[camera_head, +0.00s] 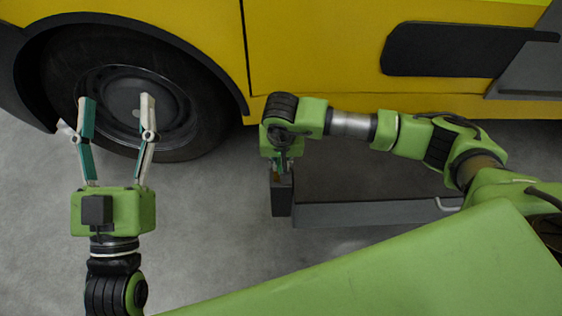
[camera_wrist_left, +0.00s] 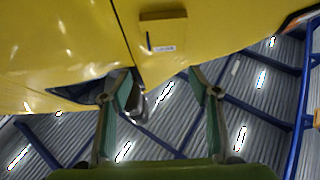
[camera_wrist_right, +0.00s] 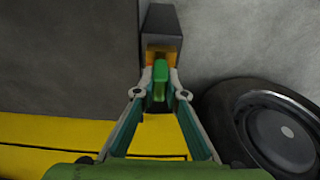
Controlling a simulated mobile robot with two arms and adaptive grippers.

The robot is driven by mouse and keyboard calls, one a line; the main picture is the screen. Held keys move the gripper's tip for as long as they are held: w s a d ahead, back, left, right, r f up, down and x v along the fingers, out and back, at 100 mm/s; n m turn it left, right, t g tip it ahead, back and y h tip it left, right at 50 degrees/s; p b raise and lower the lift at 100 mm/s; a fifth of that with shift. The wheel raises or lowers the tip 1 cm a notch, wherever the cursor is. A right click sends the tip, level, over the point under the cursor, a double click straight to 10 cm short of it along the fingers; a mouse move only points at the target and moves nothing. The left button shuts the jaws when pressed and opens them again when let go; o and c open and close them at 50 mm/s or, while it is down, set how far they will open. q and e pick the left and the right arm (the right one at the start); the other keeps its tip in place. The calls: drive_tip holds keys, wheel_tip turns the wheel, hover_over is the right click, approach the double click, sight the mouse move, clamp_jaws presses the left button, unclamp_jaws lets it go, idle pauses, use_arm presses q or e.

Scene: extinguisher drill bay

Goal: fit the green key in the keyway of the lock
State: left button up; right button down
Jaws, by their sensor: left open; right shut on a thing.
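The green key (camera_wrist_right: 160,80) is held between the fingertips of my right gripper (camera_wrist_right: 159,76) in the right wrist view. Its far end is at the face of a dark block (camera_wrist_right: 166,20), which looks like the lock. I cannot tell whether the key is in the keyway, as the key and fingertips cover that face. In the head view the block (camera_head: 281,195) stands upright just below my right gripper (camera_head: 279,168). My left gripper (camera_head: 116,103) is open and empty, far left of the block, in front of the wheel.
A yellow vehicle (camera_head: 320,50) with a black wheel (camera_head: 125,85) fills the back. A long dark bar (camera_head: 370,213) runs right from near the block. Grey floor (camera_head: 210,220) between my two grippers is clear. The left wrist view shows a yellow box (camera_wrist_left: 163,30) with a dark slot.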

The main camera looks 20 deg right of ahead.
use_arm(q)
drive_tip(key=shift+r, duration=0.1)
drive_tip(key=shift+s+r, duration=0.2)
drive_tip(key=shift+r, duration=0.05)
use_arm(e)
drive_tip(key=shift+f, duration=0.1)
use_arm(q)
drive_tip(key=shift+s+r+t, duration=0.4)
drive_tip(key=shift+r+t, duration=0.2)
use_arm(e)
drive_tip(key=shift+f, duration=0.15)
use_arm(q)
drive_tip(key=shift+s+a+r+b, duration=0.1)
drive_tip(key=shift+s+r+b, duration=0.1)
drive_tip(key=shift+r+b, duration=0.1)
drive_tip(key=shift+s+r+t, duration=0.1)
drive_tip(key=shift+t, duration=0.2)
use_arm(e)
drive_tip(key=shift+f, duration=0.1)
use_arm(q)
drive_tip(key=shift+s+r, duration=0.15)
drive_tip(key=shift+r, duration=0.05)
drive_tip(key=shift+r+h, duration=0.1)
drive_tip(key=shift+h, duration=0.2)
use_arm(e)
drive_tip(key=shift+f, duration=0.1)
use_arm(q)
drive_tip(key=shift+s+r, duration=0.15)
drive_tip(key=shift+s, duration=0.05)
